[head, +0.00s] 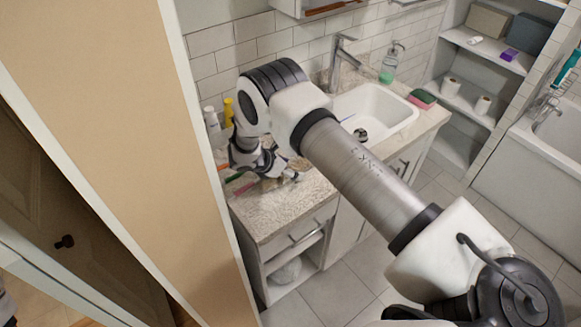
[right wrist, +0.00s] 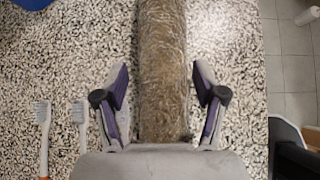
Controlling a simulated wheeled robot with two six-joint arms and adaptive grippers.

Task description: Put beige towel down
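The beige towel (right wrist: 163,70) looks brownish and fuzzy, a long narrow shape. It lies on the speckled countertop (right wrist: 230,30) in the right wrist view, running from the top edge down between my right fingers. My right gripper (right wrist: 162,85) is open, one finger on each side of the towel, with a small gap at both sides. In the head view my right gripper (head: 286,178) is low over the front left part of the counter; the arm and gripper largely hide the towel there. My left gripper is not in view.
Two toothbrushes (right wrist: 62,120) lie left of the towel. A sink (head: 375,112), a soap bottle (head: 389,66) and a sponge (head: 422,98) are to the right. A yellow bottle (head: 228,110) stands at the back left. Shelves (head: 462,100) hold boxes and white rolls. A wall edge borders the left.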

